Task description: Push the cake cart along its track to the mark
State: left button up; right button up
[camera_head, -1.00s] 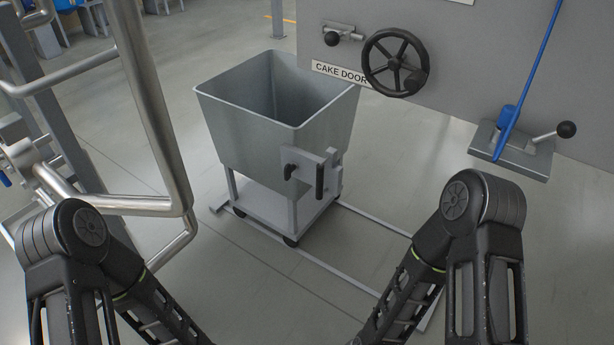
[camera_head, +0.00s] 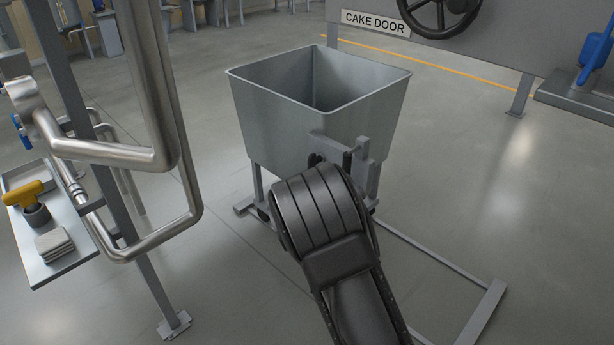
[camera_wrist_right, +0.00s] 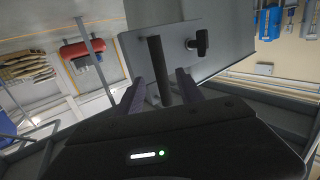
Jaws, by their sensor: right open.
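The grey cake cart (camera_head: 275,127) stands on its floor track (camera_head: 440,265) in the middle of the head view. Its open-topped bin looks empty where I can see inside. My right arm covers the lower cart and most of its handle bracket (camera_head: 362,150). In the right wrist view, my right gripper (camera_wrist_right: 160,88) is open, its two dark fingers on either side of a black handle bar (camera_wrist_right: 156,60). I cannot tell whether they touch it. A second black grip (camera_wrist_right: 202,42) sits on the grey plate to the right. My left gripper is out of view. I see no clear mark.
Bent steel pipes (camera_head: 190,190) and a post (camera_head: 150,285) stand close on the left, with a small tray (camera_head: 85,262) beside them. The machine with the cake door label (camera_head: 375,23) is behind right. The floor right of the cart is open.

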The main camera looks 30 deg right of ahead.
jog(key=shift+r+t+h, duration=0.3)
jog(key=shift+r, duration=0.5)
jog(key=shift+w, duration=0.1)
jog(key=shift+b+x, duration=0.65)
jog(key=shift+x, duration=3.2)
jog(key=shift+c, duration=0.3)
grip_shut()
